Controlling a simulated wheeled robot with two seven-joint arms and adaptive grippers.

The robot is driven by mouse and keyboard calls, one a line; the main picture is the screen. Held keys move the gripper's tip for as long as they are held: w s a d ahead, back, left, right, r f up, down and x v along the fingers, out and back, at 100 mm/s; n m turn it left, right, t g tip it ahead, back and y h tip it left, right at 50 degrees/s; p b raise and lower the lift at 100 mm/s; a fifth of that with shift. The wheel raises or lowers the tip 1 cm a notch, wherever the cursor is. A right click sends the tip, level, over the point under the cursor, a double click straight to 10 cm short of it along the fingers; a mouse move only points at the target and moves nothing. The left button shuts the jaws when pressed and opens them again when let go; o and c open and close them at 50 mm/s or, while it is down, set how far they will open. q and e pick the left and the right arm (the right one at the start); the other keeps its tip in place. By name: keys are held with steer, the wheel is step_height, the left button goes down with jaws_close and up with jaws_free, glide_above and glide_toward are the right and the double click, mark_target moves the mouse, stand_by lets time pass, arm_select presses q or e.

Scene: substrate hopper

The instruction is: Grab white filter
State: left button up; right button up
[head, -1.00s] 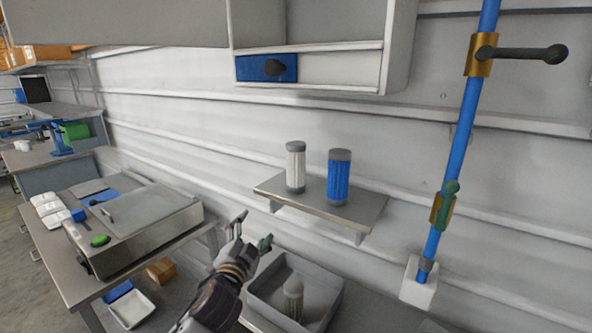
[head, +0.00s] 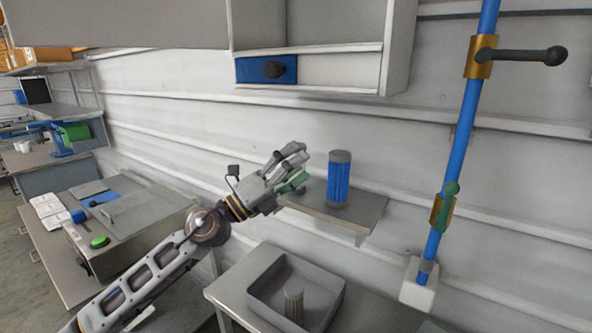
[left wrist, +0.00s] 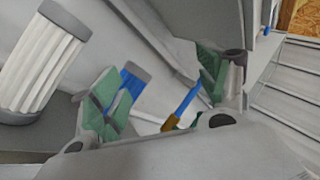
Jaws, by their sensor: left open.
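The white filter (left wrist: 42,62), a ribbed white cylinder with grey caps, stands large at the left of the left wrist view. It lies outside the left-hand finger there, not between the fingers. In the head view my left gripper (head: 299,168) hides it at the left end of the small wall shelf (head: 345,218). My left gripper is open, its green-padded fingers (left wrist: 158,92) apart with nothing held. The blue filter (head: 338,180) stands upright on the shelf, right of the gripper; it shows farther off between the fingers in the wrist view (left wrist: 128,88). My right gripper is not in view.
A grey bin (head: 262,298) below the shelf holds a grey-topped cylinder (head: 293,301). A blue pole (head: 462,130) with a black-handled lever (head: 525,56) rises at the right. A wall cabinet (head: 400,45) hangs above. A metal box (head: 150,222) sits on the left bench.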

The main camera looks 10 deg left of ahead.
arm_select(q)
steer(key=w+a+m+g+y, duration=0.4)
steer(key=a+m+y, duration=0.4)
steer(key=a, duration=0.3)
steer(key=shift+w+a+f+m+g+y, duration=0.15)
steer(key=shift+a+f+m+g+y, duration=0.3)
steer(key=shift+m, duration=0.35)
steer(key=shift+d+r, duration=0.1)
steer(key=shift+d, duration=0.05)
